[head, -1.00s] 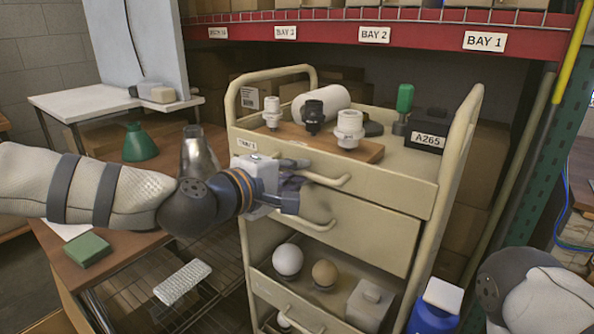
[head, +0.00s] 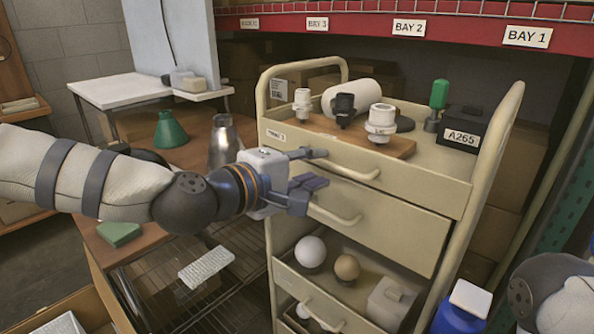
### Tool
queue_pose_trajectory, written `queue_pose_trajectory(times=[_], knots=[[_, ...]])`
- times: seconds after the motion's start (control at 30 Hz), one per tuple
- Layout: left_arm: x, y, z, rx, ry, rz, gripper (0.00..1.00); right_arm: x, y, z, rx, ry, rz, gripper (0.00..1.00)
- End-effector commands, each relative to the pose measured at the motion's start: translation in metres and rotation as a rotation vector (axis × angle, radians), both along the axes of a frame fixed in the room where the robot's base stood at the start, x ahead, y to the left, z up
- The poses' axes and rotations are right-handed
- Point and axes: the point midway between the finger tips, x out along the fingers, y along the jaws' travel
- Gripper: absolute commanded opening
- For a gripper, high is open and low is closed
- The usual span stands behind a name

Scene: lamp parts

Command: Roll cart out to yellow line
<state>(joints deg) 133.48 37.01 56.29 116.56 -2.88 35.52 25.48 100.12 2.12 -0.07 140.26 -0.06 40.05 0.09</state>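The beige cart (head: 385,215) stands in front of the shelving, with two handled drawers above open lower shelves. My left gripper (head: 321,168) is at the cart's front, by the left end of the top drawer handle (head: 352,172). Its two fingers are spread, one above the other, with a gap between them. I cannot tell whether they touch the handle. No yellow line is visible on the floor.
Lamp sockets (head: 382,122), a green-handled tool (head: 437,100) and a black A265 box (head: 471,130) sit on the cart top. A wooden table (head: 185,150) with a green shade (head: 169,130) is left of it. A blue container (head: 463,308) is at lower right.

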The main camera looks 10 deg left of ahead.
Motion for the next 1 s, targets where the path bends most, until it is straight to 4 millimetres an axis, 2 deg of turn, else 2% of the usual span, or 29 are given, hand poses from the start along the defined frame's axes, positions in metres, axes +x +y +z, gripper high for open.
queue_pose_trajectory(times=[0.1, 0.3, 0.7, 0.77, 0.83, 0.87, 0.9, 0.97, 1.0], knots=[[-0.025, 0.02, 0.008, -0.002, -0.002, 0.003, 0.3, 0.0, 0.0, 0.0, 0.0, 0.0, 0.0, 0.4], [-0.055, 0.041, 0.015, -0.001, -0.002, 0.001, 0.3, 0.0, 0.0, 0.0, 0.0, 0.0, 0.0, 0.4], [-0.063, 0.044, 0.012, 0.007, 0.006, -0.004, 0.3, 0.0, 0.0, 0.0, 0.0, -0.001, 0.0, 0.4], [-0.068, 0.04, -0.006, 0.038, 0.036, -0.017, 0.3, 0.001, 0.0, 0.001, 0.0, -0.004, 0.0, 0.4], [-0.083, 0.033, -0.049, 0.113, 0.107, -0.052, 0.3, 0.003, 0.0, 0.004, 0.001, -0.011, 0.0, 0.4], [-0.093, 0.031, -0.073, 0.158, 0.146, -0.075, 0.3, 0.005, 0.0, 0.005, 0.0, -0.016, 0.0, 0.4], [-0.111, 0.028, -0.108, 0.224, 0.204, -0.111, 0.3, 0.006, 0.0, 0.007, 0.0, -0.022, 0.0, 0.4], [-0.143, 0.029, -0.159, 0.329, 0.293, -0.169, 0.3, 0.009, 0.0, 0.009, 0.001, -0.031, 0.0, 0.4], [-0.167, 0.033, -0.191, 0.398, 0.349, -0.212, 0.3, 0.011, 0.0, 0.011, 0.001, -0.037, 0.0, 0.4]])
